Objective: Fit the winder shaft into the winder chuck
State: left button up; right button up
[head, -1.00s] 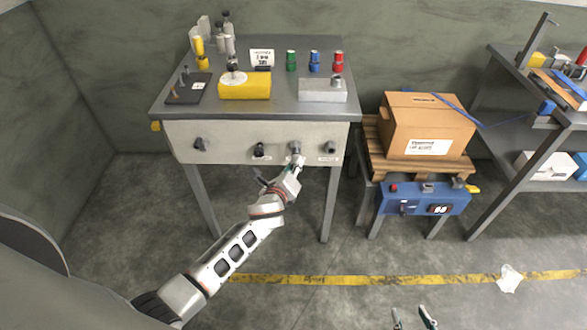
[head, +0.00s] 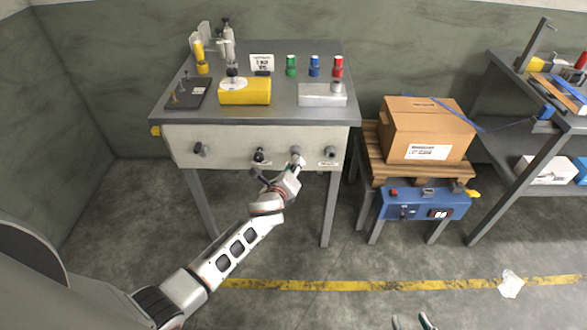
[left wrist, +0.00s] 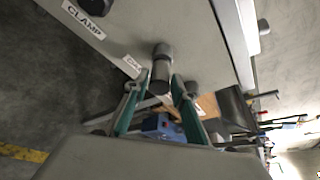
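The workbench's front panel carries several knob-like fittings. The winder chuck (left wrist: 163,50) appears as a dark round fitting on the panel, beside a partly hidden label starting "CH"; in the head view it is the fitting (head: 297,151) just above my left gripper. My left gripper (head: 294,163) is close in front of the panel. In the left wrist view its teal fingers (left wrist: 161,78) close in on both sides of a short grey cylinder, the winder shaft (left wrist: 160,75), lined up with the chuck. I cannot tell whether it is inside. My right gripper (head: 414,322) is open and empty at the bottom edge, partly cut off.
The bench top (head: 275,113) holds a yellow block (head: 245,92), a grey block (head: 322,95) and coloured cylinders. Right of the bench stand a cardboard box (head: 428,130) on a pallet, a blue control unit (head: 425,204) and a shelf.

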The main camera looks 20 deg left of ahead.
pick_arm(q)
jog(key=shift+o, duration=1)
jog(key=shift+s, duration=0.1)
jog(key=v, duration=1.1)
jog(key=shift+s, duration=0.4)
jog(key=s+f+n+g+h, duration=0.1)
jog(key=s+f+n, duration=0.4)
jog(key=s+n, duration=0.6)
jog(key=s+f+n+g+h, duration=0.2)
jog(key=s+f+n, duration=0.4)
jog(key=s+n, duration=0.6)
jog(key=shift+s+d+f+g, duration=0.2)
jog(key=shift+s+d+g, duration=0.2)
jog(key=shift+d, duration=0.05)
